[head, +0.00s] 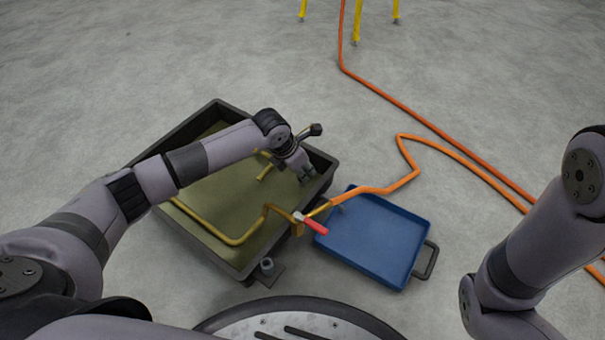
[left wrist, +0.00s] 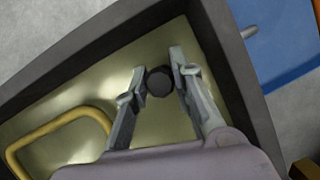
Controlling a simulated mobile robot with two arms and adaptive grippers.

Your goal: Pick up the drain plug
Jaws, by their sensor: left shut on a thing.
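The drain plug (left wrist: 159,82), a dark round piece, sits between the fingertips of my left gripper (left wrist: 160,76) in the left wrist view. The gripper is shut on it. In the head view my left gripper (head: 307,175) points down inside the right-hand corner of the large dark-rimmed pan (head: 176,224). The plug cannot be made out in that view. The height of the plug above the pan floor is hard to tell. My right arm shows at the right of the head view, but its gripper is out of the picture.
A yellow pipe (head: 222,238) runs in the pan to a red-handled valve (head: 313,224) at its edge. A blue tray (head: 372,240) with a black handle stands beside the pan. An orange hose (head: 402,108) crosses the floor. Yellow legs (head: 357,25) stand far back.

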